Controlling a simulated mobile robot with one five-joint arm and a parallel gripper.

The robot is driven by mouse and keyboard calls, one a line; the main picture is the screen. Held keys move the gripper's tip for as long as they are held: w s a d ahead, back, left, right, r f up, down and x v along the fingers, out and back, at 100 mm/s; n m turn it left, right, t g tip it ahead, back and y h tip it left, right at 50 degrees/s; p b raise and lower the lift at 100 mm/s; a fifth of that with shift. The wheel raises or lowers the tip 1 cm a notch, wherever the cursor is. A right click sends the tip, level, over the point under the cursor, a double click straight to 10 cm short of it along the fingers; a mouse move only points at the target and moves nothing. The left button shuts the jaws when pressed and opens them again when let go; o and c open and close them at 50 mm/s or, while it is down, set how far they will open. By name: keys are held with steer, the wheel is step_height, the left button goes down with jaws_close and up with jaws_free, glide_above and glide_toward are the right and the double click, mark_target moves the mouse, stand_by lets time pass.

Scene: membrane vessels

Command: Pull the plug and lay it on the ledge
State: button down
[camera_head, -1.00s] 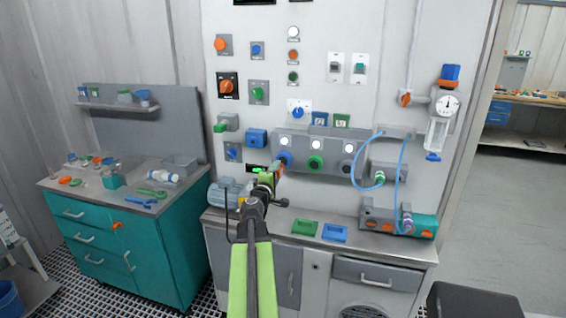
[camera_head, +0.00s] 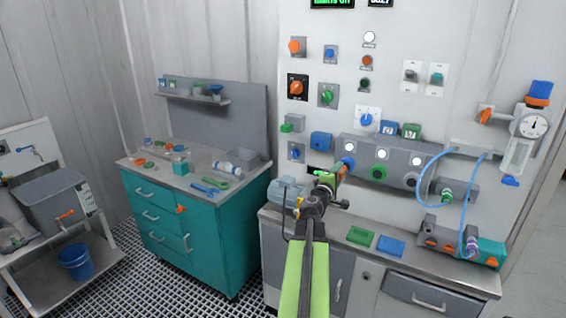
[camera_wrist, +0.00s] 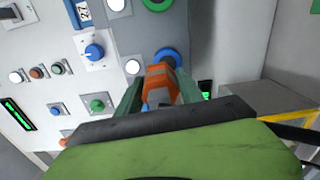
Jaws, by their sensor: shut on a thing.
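The orange plug (camera_wrist: 160,82) with a grey end sits between the two green fingers of my gripper (camera_wrist: 158,95) in the wrist view. My gripper is shut on it. The plug's far end overlaps the blue ring socket (camera_wrist: 168,57); I cannot tell whether it is still seated. In the head view my gripper (camera_head: 328,182) is at the left end of the grey socket box, beside the blue socket (camera_head: 348,161), and the plug is a small orange patch (camera_head: 340,170). The grey ledge (camera_head: 418,265) runs along the panel below.
A green tray (camera_head: 361,237) and a blue tray (camera_head: 391,247) stand on the ledge. A blue-grey motor (camera_head: 287,193) is left of my gripper. Blue hoses (camera_head: 429,180) hang at the right above a connector block (camera_head: 450,245). The ledge between the blue tray and that block is narrow.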

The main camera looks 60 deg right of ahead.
steer(key=shift+n, duration=0.8)
steer(key=shift+w+d+n, duration=0.15)
steer(key=shift+d+n, duration=0.2)
steer(key=shift+n, duration=0.55)
step_height(320, 180, down, 8)
steer(key=w+d+r+n+b, duration=0.1)
steer(key=d+n+b, duration=0.2)
steer(key=n+b, duration=1.05)
steer(key=b, duration=0.7)
glide_above(330, 228)
steer(key=shift+m, duration=0.25)
step_height(330, 228, down, 13)
steer(key=shift+w+d, duration=0.1)
steer(key=shift+d, duration=0.05)
step_height(330, 228, down, 7)
steer(key=b, duration=0.6)
steer(key=shift+r, duration=0.1)
